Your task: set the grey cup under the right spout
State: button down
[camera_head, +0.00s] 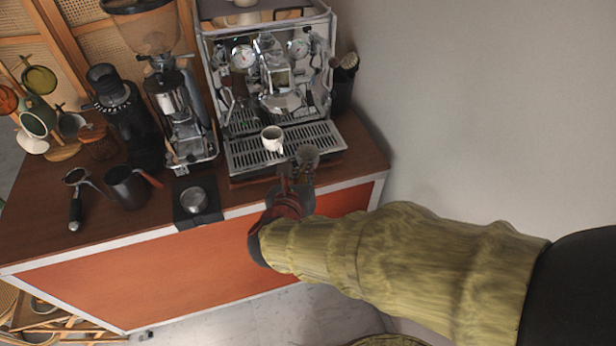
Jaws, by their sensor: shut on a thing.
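The grey cup (307,154) shows at the front right edge of the espresso machine's drip tray (328,138). My gripper (300,172) is shut on it, reaching in from the front. The fingers partly cover the cup, and I cannot tell whether it touches the tray. A white cup (272,138) stands upright on the tray grate, left of the grey cup. The espresso machine (222,80) stands behind them with its group head (280,97) above the tray. The separate spouts are too small to make out clearly.
A grinder (180,105), a black grinder (128,120), a dark pitcher (127,187), a portafilter (76,200) and a tamper on a mat (193,202) stand left. A cup tree (38,115) is far left. A brush holder (343,85) and the wall (470,100) bound the right.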

jog(key=shift+w+a+f+b, duration=0.15)
jog(key=shift+w+a, duration=0.35)
jog(key=shift+w, duration=1.35)
jog(key=shift+w+a+f+b, duration=0.15)
jog(key=shift+w+a, duration=0.4)
jog(key=shift+w, duration=1.25)
jog(key=shift+w+a+b, duration=0.2)
jog(key=shift+w+a, duration=0.3)
jog(key=shift+w, duration=1.35)
jog(key=shift+s+f+b, duration=0.1)
jog(key=shift+f+b, duration=0.25)
jog(key=shift+b, duration=0.45)
jog(key=c, duration=1.9)
grip_release()
jog(key=v, duration=1.2)
jog(key=shift+d, duration=0.2)
